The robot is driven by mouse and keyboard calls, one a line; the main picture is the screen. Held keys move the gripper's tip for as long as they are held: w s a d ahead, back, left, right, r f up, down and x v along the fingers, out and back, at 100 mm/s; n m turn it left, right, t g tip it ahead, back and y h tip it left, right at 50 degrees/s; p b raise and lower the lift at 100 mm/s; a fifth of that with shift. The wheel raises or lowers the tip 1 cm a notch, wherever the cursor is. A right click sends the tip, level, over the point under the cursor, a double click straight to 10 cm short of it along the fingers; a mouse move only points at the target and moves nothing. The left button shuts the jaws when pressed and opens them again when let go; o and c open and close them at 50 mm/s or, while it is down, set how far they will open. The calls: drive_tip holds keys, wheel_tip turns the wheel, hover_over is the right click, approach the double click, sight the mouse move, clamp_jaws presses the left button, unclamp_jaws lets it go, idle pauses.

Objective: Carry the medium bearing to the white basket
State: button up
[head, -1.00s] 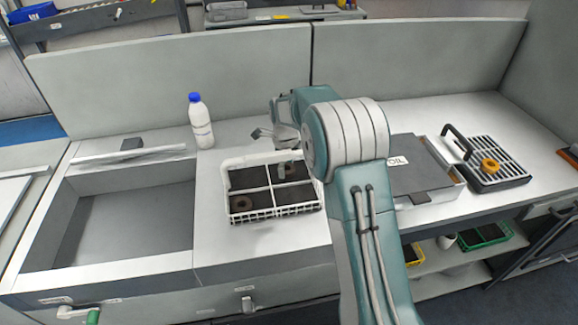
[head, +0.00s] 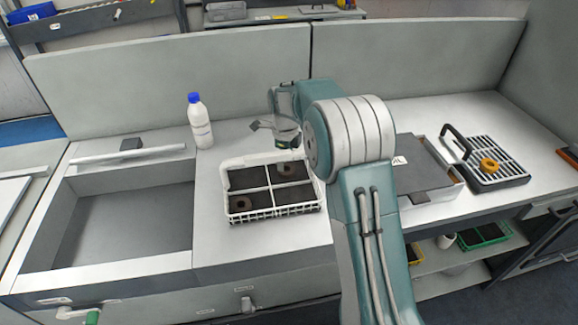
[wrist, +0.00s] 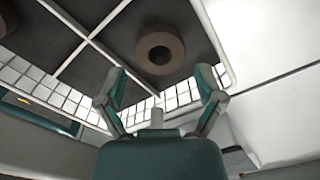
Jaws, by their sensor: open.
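The white basket (head: 272,214) stands on the bench, divided into several dark-floored compartments. One brown ring-shaped bearing (head: 283,168) lies in its back right compartment. Another (head: 240,203) lies in the front left compartment. An orange ring (head: 489,165) sits on the slatted rack at the right. I cannot tell by size which is the medium bearing. My gripper (wrist: 160,80) is open and empty. In the wrist view a brown bearing (wrist: 160,67) lies flat on a compartment floor beyond the fingertips, apart from them. In the head view my gripper is above the basket's back right.
A white bottle with a blue cap (head: 200,120) stands behind the basket. A sink (head: 130,225) lies to the left. A grey-lidded box (head: 424,165) and the slatted rack (head: 505,172) with a handle are to the right. A back panel (head: 170,75) runs behind the bench.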

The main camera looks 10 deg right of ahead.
sight(286, 169)
drive_tip(key=s+r+n+t, duration=0.1)
drive_tip(key=s+r+n, duration=0.2)
drive_tip(key=r, duration=0.5)
drive_tip(key=s+r+n, duration=0.2)
drive_tip(key=s+r, duration=0.2)
drive_tip(key=r, duration=0.4)
drive_tip(key=s+d+r+n+t, duration=0.1)
drive_tip(key=s+r+n+t, duration=0.1)
drive_tip(key=s+n, duration=0.55)
drive_tip(key=s+d+r+n+t, duration=0.15)
drive_tip(key=s+n, duration=0.35)
drive_tip(key=s, duration=0.6)
drive_tip(key=s+f+n+t, duration=0.1)
drive_tip(key=s+f+n, duration=0.2)
drive_tip(key=s+n, duration=0.4)
drive_tip(key=s, duration=0.2)
drive_tip(key=shift+s+a, duration=0.2)
drive_tip(key=shift+s, duration=0.1)
drive_tip(key=shift+f, duration=0.1)
drive_tip(key=shift+s+d, duration=0.35)
drive_tip(key=shift+s, duration=0.05)
